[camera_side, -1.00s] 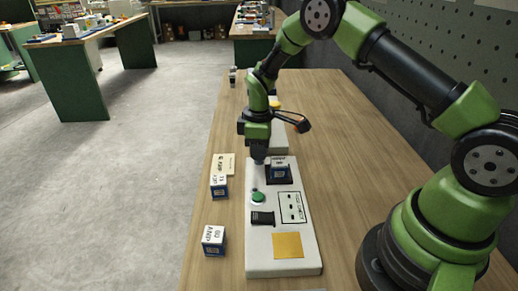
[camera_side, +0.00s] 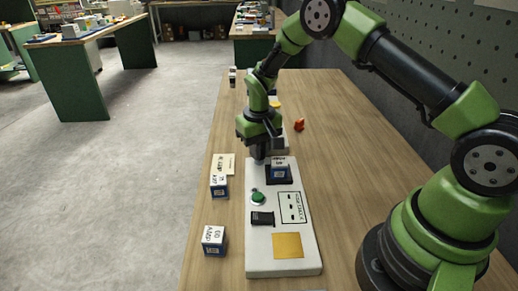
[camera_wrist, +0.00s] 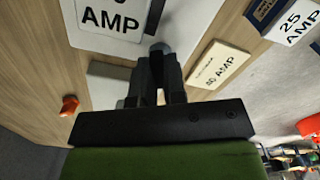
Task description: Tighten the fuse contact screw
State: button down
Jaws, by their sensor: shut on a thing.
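My gripper (camera_side: 259,158) points down at the far left end of the white panel (camera_side: 255,262). Its jaws are shut on a small grey round knob, seemingly the contact screw (camera_wrist: 163,47), at the fingertips in the wrist view. The fingers hide most of it.
The panel also carries a green button (camera_side: 257,198), a black switch (camera_side: 262,218), a marked plate (camera_side: 292,207) and a yellow square (camera_side: 288,245). Left of it are two loose fuse blocks (camera_side: 214,240) (camera_side: 219,187) and a tag (camera_side: 223,163). A red object (camera_side: 299,124) lies behind.

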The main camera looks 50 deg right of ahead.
jog(key=m, duration=0.4)
jog(key=shift+s+m, duration=0.1)
jog(key=shift+m, duration=0.2)
jog(key=m, duration=0.4)
jog(key=shift+m, duration=0.4)
jog(key=c, duration=1.2)
grip_release()
jog(key=shift+r, duration=0.1)
notch_tip(320, 180, up, 10)
jog(key=shift+f, duration=0.1)
